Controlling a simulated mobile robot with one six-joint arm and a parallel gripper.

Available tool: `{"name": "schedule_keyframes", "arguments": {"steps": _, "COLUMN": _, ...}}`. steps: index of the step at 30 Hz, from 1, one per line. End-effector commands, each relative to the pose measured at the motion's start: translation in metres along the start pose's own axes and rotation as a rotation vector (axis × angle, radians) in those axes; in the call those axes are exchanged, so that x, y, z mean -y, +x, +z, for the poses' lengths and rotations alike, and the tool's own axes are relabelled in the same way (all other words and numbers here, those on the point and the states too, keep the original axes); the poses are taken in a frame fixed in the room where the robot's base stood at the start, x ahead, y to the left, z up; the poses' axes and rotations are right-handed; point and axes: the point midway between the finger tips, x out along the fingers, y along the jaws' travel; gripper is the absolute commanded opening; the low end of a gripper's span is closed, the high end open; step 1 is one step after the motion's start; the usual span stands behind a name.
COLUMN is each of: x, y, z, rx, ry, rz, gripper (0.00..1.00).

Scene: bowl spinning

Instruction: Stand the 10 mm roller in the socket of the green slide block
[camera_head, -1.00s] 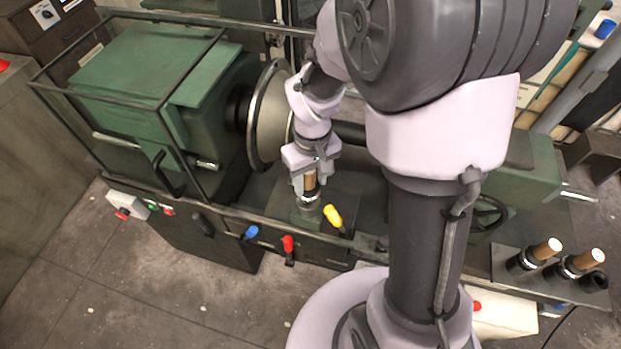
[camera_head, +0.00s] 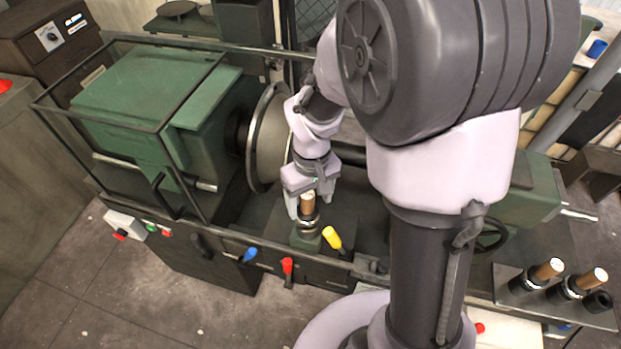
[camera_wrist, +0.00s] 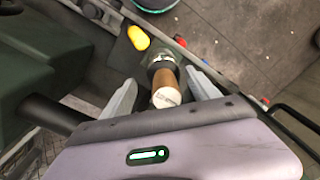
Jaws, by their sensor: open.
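The roller (camera_head: 308,203), with a brown wooden grip and a dark collar below it, stands upright in the socket on the green slide block (camera_head: 303,242). Its foot is hidden inside the socket. My gripper (camera_head: 309,198) is open, with its fingers on either side of the grip. In the wrist view, the pale end and brown grip of the roller (camera_wrist: 166,90) show between the spread fingers of my gripper (camera_wrist: 160,78), with gaps visible on both sides.
A yellow lever (camera_head: 333,238) stands close to the right of the block. Blue (camera_head: 250,254) and red (camera_head: 287,267) levers are along the front edge. The large spinning disc (camera_head: 268,140) is behind left. A rack (camera_head: 508,274) at right holds two similar rollers.

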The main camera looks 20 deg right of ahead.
Motion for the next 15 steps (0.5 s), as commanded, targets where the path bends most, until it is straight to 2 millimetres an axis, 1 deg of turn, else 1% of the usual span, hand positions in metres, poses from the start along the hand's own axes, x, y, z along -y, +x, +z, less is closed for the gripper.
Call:
{"name": "schedule_keyframes", "arguments": {"steps": 1, "x": 0.0, "y": -0.014, "z": -0.001, "rx": -0.004, "ry": 0.001, "rz": 0.0, "gripper": 0.69}}
{"name": "schedule_keyframes", "arguments": {"steps": 5, "x": 0.0, "y": -0.051, "z": -0.001, "rx": -0.006, "ry": 0.0, "rz": 0.001, "gripper": 0.69}}
{"name": "schedule_keyframes", "arguments": {"steps": 9, "x": 0.0, "y": -0.097, "z": -0.001, "rx": -0.006, "ry": 0.0, "rz": 0.001, "gripper": 0.69}}
{"name": "schedule_keyframes", "arguments": {"steps": 12, "x": 0.0, "y": -0.126, "z": -0.001, "rx": -0.006, "ry": 0.0, "rz": 0.001, "gripper": 0.69}}
{"name": "schedule_keyframes", "arguments": {"steps": 15, "x": 0.0, "y": -0.146, "z": -0.001, "rx": -0.005, "ry": 0.001, "rz": 0.0, "gripper": 0.69}}
